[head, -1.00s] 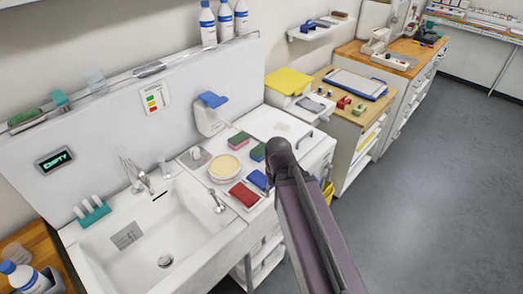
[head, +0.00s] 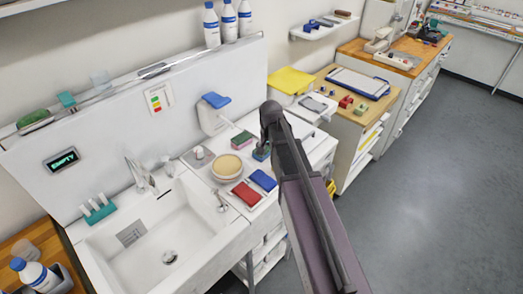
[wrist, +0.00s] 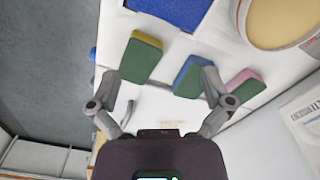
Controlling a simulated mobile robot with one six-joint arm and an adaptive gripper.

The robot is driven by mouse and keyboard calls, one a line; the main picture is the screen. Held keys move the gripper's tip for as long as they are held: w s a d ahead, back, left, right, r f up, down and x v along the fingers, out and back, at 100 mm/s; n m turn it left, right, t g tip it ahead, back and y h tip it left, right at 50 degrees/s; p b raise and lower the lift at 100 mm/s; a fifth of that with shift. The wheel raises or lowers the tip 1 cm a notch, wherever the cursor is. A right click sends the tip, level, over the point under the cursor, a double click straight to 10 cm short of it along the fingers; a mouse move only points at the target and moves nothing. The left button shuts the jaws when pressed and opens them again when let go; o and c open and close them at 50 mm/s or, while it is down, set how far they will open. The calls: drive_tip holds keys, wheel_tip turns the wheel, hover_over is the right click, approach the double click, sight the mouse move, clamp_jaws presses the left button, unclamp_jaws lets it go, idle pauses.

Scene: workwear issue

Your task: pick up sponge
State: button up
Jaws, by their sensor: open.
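Three two-tone sponges show in the wrist view: a green and yellow sponge (wrist: 141,57), a blue and green sponge (wrist: 188,76) and a pink and green sponge (wrist: 246,85). In the head view the pink and green sponge (head: 241,140) sits behind the round yellow-topped dish, and the blue and green sponge (head: 261,155) is partly covered by my arm. The green and yellow one is hidden there. My gripper (wrist: 158,80) is open and empty above the white counter, its fingers framing the green and yellow and the blue and green sponges in the wrist view. I see no contact.
A round yellow-topped dish (head: 227,166), a red pad (head: 247,194) and a blue pad (head: 263,180) lie in front of the sponges. A dispenser (head: 213,113) is on the splashback behind. The sink (head: 160,230) is left, with a tap (head: 140,176). Open floor lies right.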

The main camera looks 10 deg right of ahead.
drive_tip(key=w+r+m+p, duration=0.1)
drive_tip(key=w+m, duration=0.3)
drive_tip(key=w, duration=0.8)
drive_tip(key=shift+w+a+r+m+p, duration=0.15)
drive_tip(key=shift+a+r+m+p, duration=0.2)
drive_tip(key=shift+r, duration=0.25)
drive_tip(key=shift+f, duration=0.15)
wheel_tip(320, 180, down, 8)
drive_tip(key=b, duration=0.8)
drive_tip(key=shift+f+b, duration=0.2)
drive_tip(key=shift+b, duration=0.15)
drive_tip(key=shift+a+f+b, duration=0.15)
drive_tip(key=shift+f+b, duration=2.45)
drive_tip(key=shift+c, duration=0.2)
drive_tip(key=c, duration=0.4)
drive_tip(key=shift+c, duration=0.2)
